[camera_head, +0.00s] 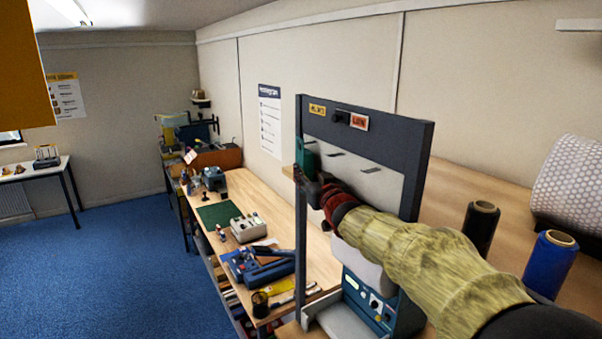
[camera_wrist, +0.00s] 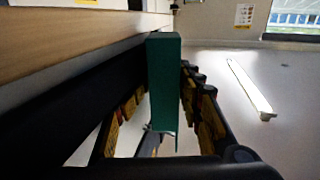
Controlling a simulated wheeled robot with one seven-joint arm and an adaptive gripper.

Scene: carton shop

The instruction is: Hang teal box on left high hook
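The teal box (camera_head: 305,158) is a small upright block at the left side of the dark hook frame (camera_head: 420,165), high up near its left post. In the wrist view the teal box (camera_wrist: 165,85) stands between my two fingers. My gripper (camera_head: 308,184) is at the box, and its yellow-padded fingers (camera_wrist: 164,100) close in on both sides of it. Thin hooks (camera_head: 336,153) show on the pale panel right of the box. The left high hook is not clearly visible, and I cannot tell whether the box touches it.
Yellow and red labels (camera_head: 359,122) sit on the frame's top bar. A teal device (camera_head: 372,300) stands below my arm. Black and blue spools (camera_head: 480,228) and a large white roll (camera_head: 572,185) are at right. The long workbench (camera_head: 265,205) carries tools; the blue floor is clear.

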